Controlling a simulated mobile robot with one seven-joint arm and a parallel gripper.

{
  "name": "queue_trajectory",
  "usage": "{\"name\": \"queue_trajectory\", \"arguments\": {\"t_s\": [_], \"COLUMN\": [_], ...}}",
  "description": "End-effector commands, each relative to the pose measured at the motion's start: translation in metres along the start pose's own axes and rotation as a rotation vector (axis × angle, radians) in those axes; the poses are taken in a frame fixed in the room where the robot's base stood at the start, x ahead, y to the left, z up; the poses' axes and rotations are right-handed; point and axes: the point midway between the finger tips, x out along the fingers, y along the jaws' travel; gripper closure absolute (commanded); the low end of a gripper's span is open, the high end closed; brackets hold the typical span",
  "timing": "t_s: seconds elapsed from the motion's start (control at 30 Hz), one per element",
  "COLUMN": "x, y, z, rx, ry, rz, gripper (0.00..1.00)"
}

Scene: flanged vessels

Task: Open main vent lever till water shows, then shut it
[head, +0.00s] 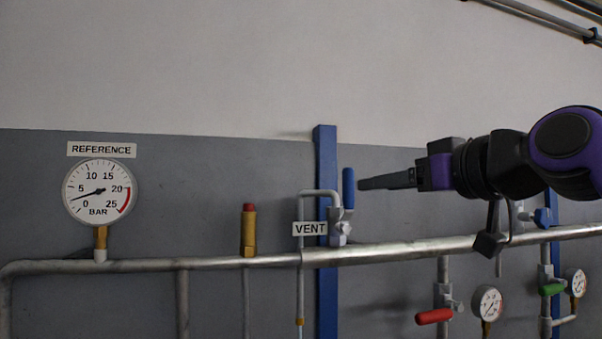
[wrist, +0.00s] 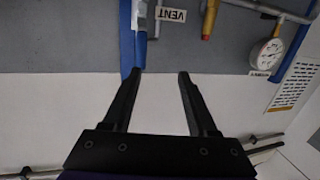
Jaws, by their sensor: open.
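The vent lever (head: 349,188) is a blue handle standing upright on a small grey valve (head: 339,233) on the header pipe, beside the VENT label (head: 311,229). My gripper (head: 362,184) comes from the right with its fingertips close to the lever; the head view does not show whether they touch. In the wrist view the open fingers (wrist: 159,74) point toward the wall. The blue lever (wrist: 141,50) shows just past the left fingertip, not between the fingers. The vent pipe (head: 300,275) runs down out of the picture; no water shows.
The header pipe (head: 230,263) crosses below my arm. A blue post (head: 325,160) stands behind the vent. A brass fitting with a red cap (head: 249,230) and the REFERENCE gauge (head: 98,191), needle between 0 and 5, are left. Red (head: 434,317) and green (head: 551,289) levers are lower right.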

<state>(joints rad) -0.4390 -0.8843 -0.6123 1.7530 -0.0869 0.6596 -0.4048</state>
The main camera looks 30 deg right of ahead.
Motion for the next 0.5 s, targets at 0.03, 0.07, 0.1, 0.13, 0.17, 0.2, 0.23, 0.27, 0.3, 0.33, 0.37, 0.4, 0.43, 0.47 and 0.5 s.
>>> {"name": "queue_trajectory", "arguments": {"t_s": [0.03,0.07,0.1,0.13,0.17,0.2,0.23,0.27,0.3,0.33,0.37,0.4,0.43,0.47,0.5], "x": [-0.003,-0.005,-0.007,-0.007,-0.006,-0.005,-0.002,0.001,0.006,0.011,0.016,0.024,0.03,0.037,0.046], "y": [0.015,0.023,0.03,0.034,0.036,0.038,0.039,0.039,0.038,0.038,0.038,0.038,0.038,0.038,0.038], "z": [-0.012,-0.015,-0.019,-0.021,-0.023,-0.024,-0.024,-0.025,-0.025,-0.025,-0.026,-0.026,-0.027,-0.027,-0.028], "rx": [0.008,0.01,0.013,0.015,0.016,0.017,0.017,0.017,0.016,0.016,0.016,0.015,0.016,0.016,0.015], "ry": [0.034,0.047,0.06,0.067,0.071,0.074,0.075,0.074,0.072,0.072,0.072,0.071,0.071,0.072,0.07], "rz": [0.013,0.021,0.029,0.032,0.035,0.037,0.038,0.038,0.036,0.036,0.036,0.035,0.035,0.035,0.034], "gripper": [0.41,0.41,0.41,0.41,0.41,0.41,0.41,0.41,0.41,0.41,0.41,0.41,0.41,0.41,0.41]}}
